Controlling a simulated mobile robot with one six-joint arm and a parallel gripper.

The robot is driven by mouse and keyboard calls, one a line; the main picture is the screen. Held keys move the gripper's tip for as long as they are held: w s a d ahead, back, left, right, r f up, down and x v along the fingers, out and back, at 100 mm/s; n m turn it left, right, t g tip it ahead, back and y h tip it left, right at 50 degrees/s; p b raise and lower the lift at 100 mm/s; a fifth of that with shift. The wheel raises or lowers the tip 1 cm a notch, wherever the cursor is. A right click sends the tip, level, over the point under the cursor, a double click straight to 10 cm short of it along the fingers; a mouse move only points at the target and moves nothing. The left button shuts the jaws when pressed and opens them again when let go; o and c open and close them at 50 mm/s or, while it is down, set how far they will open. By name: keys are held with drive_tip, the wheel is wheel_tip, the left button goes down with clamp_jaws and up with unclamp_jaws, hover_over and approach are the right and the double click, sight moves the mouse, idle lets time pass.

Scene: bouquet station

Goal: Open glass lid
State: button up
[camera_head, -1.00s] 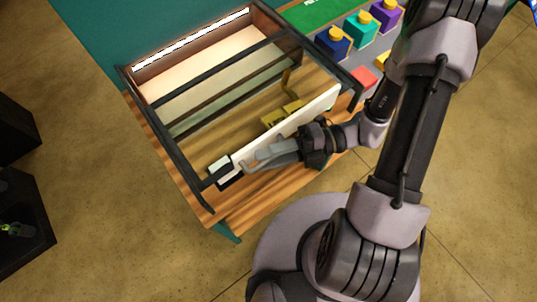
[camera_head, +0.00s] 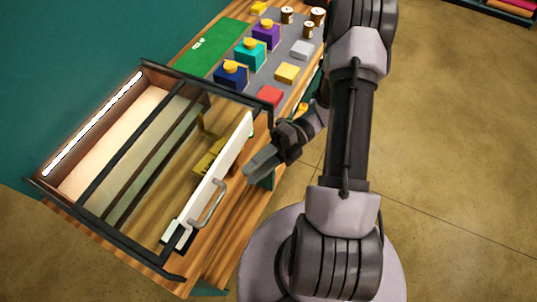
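The glass lid (camera_head: 165,165) is a clear pane in a dark frame over a wooden box with a light strip along its back edge. A white front panel (camera_head: 226,172) carries a grey bar handle (camera_head: 209,203) near its lower left end. Yellow items (camera_head: 207,160) show dimly through the glass. My gripper (camera_head: 250,172) is beside the white panel, to the right of the handle and apart from it. Its fingers look close together, but the gap between them cannot be made out. It holds nothing that I can see.
A grey mat holds a navy block (camera_head: 231,75), a teal block (camera_head: 250,53), a purple block (camera_head: 266,34), a red block (camera_head: 270,96) and a yellow block (camera_head: 287,73). A green mat (camera_head: 211,48) lies beside it.

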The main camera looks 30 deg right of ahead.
drive_tip(key=d, duration=0.4)
drive_tip(key=shift+w+d+r, duration=0.2)
drive_tip(key=shift+w+d, duration=0.2)
drive_tip(key=s+a+r+n+t+h+b, duration=0.1)
drive_tip(key=a+n+t+h+b, duration=0.3)
drive_tip(key=n, duration=1.2)
drive_tip(key=s+a+r+n+t+h+b, duration=0.2)
drive_tip(key=a+r+n+t+h+b, duration=0.2)
drive_tip(key=n+h+b, duration=0.6)
drive_tip(key=a+n, duration=0.2)
drive_tip(key=n, duration=0.4)
drive_tip(key=shift+h, duration=0.4)
